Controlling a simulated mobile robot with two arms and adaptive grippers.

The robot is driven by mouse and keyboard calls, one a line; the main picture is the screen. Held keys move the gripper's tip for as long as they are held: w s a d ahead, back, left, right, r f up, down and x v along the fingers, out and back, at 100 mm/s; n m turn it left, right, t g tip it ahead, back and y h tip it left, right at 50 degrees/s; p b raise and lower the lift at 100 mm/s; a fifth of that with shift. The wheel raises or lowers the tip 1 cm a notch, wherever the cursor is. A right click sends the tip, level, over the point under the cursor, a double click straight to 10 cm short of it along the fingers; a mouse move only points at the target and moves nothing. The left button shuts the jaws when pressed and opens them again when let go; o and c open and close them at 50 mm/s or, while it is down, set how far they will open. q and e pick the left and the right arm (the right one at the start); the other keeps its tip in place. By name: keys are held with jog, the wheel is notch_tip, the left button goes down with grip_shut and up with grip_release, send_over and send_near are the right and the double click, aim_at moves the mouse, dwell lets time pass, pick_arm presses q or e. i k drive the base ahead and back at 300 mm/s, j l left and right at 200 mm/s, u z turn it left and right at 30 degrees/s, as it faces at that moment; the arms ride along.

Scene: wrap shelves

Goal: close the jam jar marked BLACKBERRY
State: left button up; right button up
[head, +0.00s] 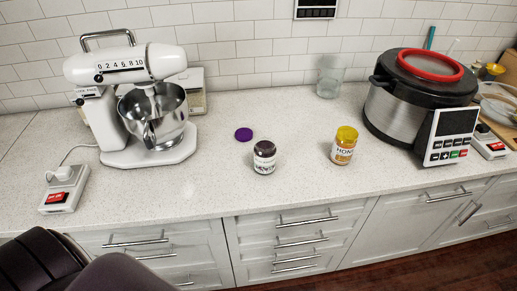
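A small glass jar with dark contents (264,157) stands upright on the counter near the middle. Its white label has dark lettering too small to read surely. Its dark top shows no purple lid on it. A round purple lid (243,134) lies flat on the counter, behind and left of the jar and apart from it. A honey jar (344,146) with a yellow lid on stands upright to the right. Neither of my grippers is in view; only dark parts, probably of my arm, show at the bottom left.
A white stand mixer (125,68) with a steel bowl stands at left. A steel cooker (420,97) with a red ring on top stands at right. An empty glass (329,77) is at the back. The speckled counter (215,185) is clear around the dark jar.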

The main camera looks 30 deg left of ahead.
aim_at(265, 150)
jog(key=i+l+u, duration=0.5)
jog(key=l+u, duration=0.25)
jog(key=l, duration=0.2)
